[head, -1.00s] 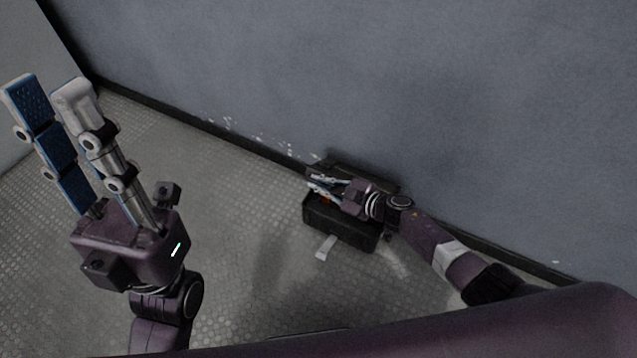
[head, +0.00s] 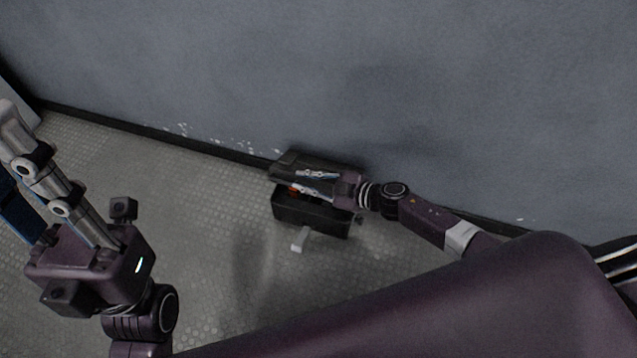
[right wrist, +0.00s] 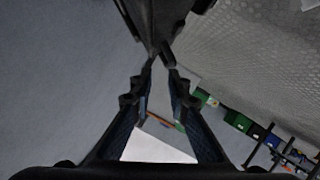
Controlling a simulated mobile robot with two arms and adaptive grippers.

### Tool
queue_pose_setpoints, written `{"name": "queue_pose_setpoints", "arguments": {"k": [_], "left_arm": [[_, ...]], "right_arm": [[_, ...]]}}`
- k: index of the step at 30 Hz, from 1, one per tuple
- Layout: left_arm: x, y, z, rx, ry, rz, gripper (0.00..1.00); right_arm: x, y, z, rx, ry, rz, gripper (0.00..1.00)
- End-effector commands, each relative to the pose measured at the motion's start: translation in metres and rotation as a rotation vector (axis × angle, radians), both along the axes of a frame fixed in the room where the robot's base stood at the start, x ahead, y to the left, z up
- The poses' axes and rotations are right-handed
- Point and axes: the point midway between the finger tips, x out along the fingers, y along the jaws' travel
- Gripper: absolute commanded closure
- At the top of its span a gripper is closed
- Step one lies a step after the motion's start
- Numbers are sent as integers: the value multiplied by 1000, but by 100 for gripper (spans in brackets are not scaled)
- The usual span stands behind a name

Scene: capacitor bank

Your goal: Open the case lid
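The black case (head: 309,216) stands on the floor against the wall. Its dark lid (head: 318,161) is raised and tilted back toward the wall, so the case is at least partly open. My right gripper (head: 297,181) is at the opening between lid and body, its two fingers apart. It hides much of the inside; a small red-orange spot shows beside it. In the right wrist view a dark part, probably of the case, is just beyond the fingertips (right wrist: 161,72); contact is unclear. My left gripper (head: 8,150) is raised at the left, open and empty, partly cut off.
The grey wall (head: 400,90) rises directly behind the case and limits room there. A small pale piece (head: 299,241) sits at the case's front. The textured floor (head: 215,215) left of the case is clear. The right wrist view shows green containers (right wrist: 238,121) far off.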

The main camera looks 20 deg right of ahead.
Motion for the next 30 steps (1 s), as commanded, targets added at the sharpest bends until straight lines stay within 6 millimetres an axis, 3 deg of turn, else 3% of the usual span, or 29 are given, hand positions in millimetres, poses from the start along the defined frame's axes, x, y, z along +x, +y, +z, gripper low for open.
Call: {"name": "queue_pose_setpoints", "arguments": {"k": [10, 30], "left_arm": [[0, 0, 0, 0, 1, 0, 75], [0, 0, 0, 0, 1, 0, 75]], "right_arm": [[-31, -30, 16, 1, 0, 0, 84], [-34, -29, 20, 9, -3, 4, 84]]}}
